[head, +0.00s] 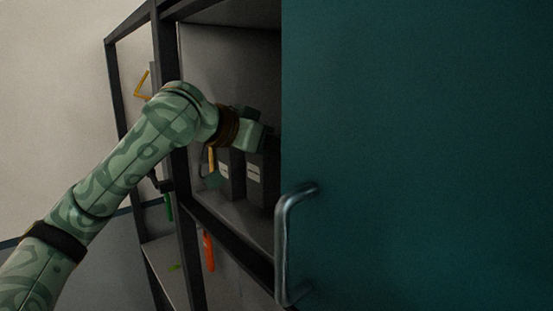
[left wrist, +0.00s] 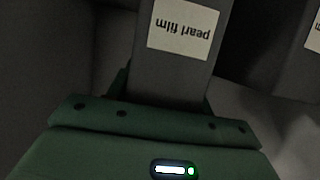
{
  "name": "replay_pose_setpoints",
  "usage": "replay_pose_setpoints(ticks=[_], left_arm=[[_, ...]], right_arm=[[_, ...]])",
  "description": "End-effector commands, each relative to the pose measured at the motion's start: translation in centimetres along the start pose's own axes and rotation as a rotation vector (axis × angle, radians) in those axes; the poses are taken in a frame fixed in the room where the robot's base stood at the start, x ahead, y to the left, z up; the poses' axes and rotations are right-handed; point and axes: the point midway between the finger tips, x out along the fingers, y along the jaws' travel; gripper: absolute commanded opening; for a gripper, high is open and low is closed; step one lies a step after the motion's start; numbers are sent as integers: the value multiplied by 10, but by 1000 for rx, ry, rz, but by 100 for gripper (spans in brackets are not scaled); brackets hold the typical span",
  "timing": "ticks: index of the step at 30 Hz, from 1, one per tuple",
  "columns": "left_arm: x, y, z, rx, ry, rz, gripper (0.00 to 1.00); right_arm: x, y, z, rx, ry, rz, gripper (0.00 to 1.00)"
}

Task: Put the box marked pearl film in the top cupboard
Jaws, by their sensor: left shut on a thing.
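The box marked pearl film (left wrist: 176,75) is dark grey with a white label, upside down in the left wrist view. My left gripper (left wrist: 155,105) is shut on it. In the head view the left gripper (head: 256,132) reaches inside the cupboard (head: 215,65), at the upper end of the right-hand dark box (head: 262,183), which appears to be the held one. Its tips are hidden there. I cannot tell whether the box stands on the shelf or is lifted. My right gripper is not in view.
A second dark labelled box (head: 229,178) stands just left; another labelled box (left wrist: 303,60) shows at right in the wrist view. A teal door (head: 420,150) with a metal handle (head: 284,245) covers the right side. An orange-handled tool (head: 209,252) hangs by the dark frame.

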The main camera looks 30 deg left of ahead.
Motion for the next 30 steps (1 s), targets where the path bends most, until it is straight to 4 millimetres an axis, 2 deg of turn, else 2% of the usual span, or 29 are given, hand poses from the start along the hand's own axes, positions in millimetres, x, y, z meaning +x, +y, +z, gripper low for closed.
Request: replay_pose_setpoints(ticks=[3, 6, 16, 17, 18, 19, 27, 30], left_arm=[[7, 0, 16, -1, -4, 0, 8], [9, 0, 23, 0, -1, 0, 8], [10, 0, 25, 0, 1, 0, 8], [10, 0, 25, 0, 0, 1, 59], [10, 0, 25, 0, 0, 1, 70], [10, 0, 25, 0, 0, 1, 72], [10, 0, 24, 0, 0, 1, 72], [3, -1, 24, 2, 1, -3, 72]], right_arm=[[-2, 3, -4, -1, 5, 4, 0], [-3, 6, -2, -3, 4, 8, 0], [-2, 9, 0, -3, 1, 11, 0], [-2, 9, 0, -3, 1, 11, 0], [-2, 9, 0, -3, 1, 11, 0], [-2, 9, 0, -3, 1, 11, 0], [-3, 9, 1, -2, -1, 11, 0], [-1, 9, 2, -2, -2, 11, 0]])
